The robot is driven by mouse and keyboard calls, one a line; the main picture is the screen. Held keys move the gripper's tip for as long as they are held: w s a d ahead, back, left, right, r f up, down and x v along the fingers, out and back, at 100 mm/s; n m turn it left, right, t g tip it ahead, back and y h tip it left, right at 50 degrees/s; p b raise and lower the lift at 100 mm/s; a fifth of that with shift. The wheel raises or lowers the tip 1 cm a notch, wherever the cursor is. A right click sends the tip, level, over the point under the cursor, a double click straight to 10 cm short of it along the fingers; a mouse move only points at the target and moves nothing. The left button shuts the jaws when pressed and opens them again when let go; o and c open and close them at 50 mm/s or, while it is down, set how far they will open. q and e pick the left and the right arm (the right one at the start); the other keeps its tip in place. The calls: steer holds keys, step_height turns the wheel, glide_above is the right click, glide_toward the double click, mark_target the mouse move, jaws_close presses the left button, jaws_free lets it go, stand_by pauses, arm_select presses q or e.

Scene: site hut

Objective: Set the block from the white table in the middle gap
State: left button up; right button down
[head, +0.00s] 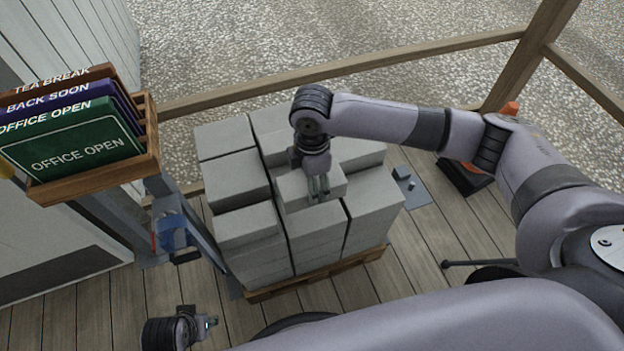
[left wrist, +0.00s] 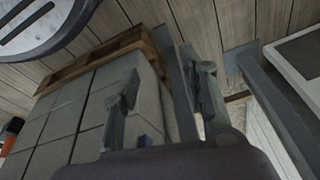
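A grey block (head: 294,190) is over the middle of the stack of grey blocks (head: 250,230) in the head view. It looks a little raised over its neighbours, and its underside is hidden. My right gripper (head: 318,186) reaches down onto it. One finger lies along its near face; the other finger is hidden, and the grip looks closed. My left gripper (head: 210,322) is low at the front left, apart from the stack. In the left wrist view (left wrist: 165,95) its fingers are spread with nothing held between them. I see no white table.
The stack stands on a wooden pallet (head: 320,277). A wooden sign rack (head: 95,178) on a post stands close at its left, with a blue item (head: 172,233) below. A wooden rail (head: 400,55) runs behind. A blue-grey plate (head: 414,192) lies right.

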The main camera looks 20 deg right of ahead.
steer(key=shift+f+b, duration=0.3)
steer(key=shift+b, duration=0.15)
steer(key=shift+f+b, duration=0.45)
steer(key=shift+b, duration=0.2)
steer(key=shift+f+b, duration=0.35)
steer(key=shift+b, duration=0.05)
step_height(320, 180, down, 2)
steer(key=b, duration=0.2)
steer(key=shift+b, duration=0.4)
steer(key=shift+f, duration=1.05)
arm_select(q)
step_height(320, 180, up, 11)
steer(key=w+t, duration=0.1)
steer(key=t, duration=0.1)
steer(key=shift+w+d+r, duration=0.15)
steer(key=shift+w, duration=0.05)
arm_select(e)
steer(key=shift+f, duration=1.05)
